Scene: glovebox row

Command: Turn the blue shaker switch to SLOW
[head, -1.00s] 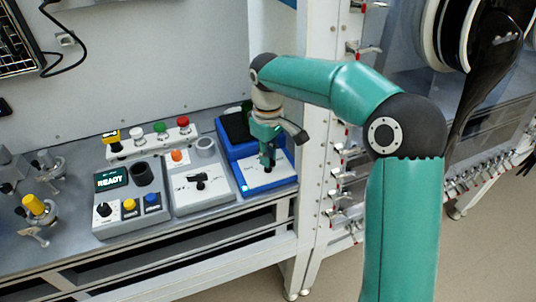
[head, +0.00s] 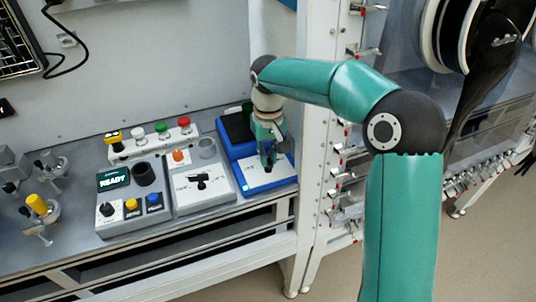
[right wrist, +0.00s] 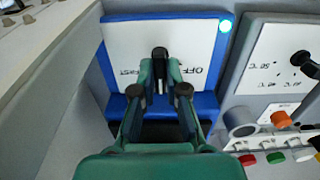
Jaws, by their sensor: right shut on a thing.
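The blue shaker (head: 241,152) stands at the right end of the bench, against the white post. Its white face plate (head: 270,178) also shows in the right wrist view (right wrist: 118,45), upside down, with OFF on the right and FAST on the left. No SLOW mark is readable. The black switch (right wrist: 160,53) stands in the middle of the plate. My right gripper (head: 268,160) is over the plate and shut on the switch; its fingers also show in the right wrist view (right wrist: 160,80). They hide much of the switch, so its pointing direction is unclear. My left gripper is out of view.
A grey unit (head: 205,205) with a black lever stands close left of the shaker. Further left is a panel reading READY (head: 113,179) with knobs. A button strip (head: 150,150) lies behind. The white post (head: 318,90) is close on the right.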

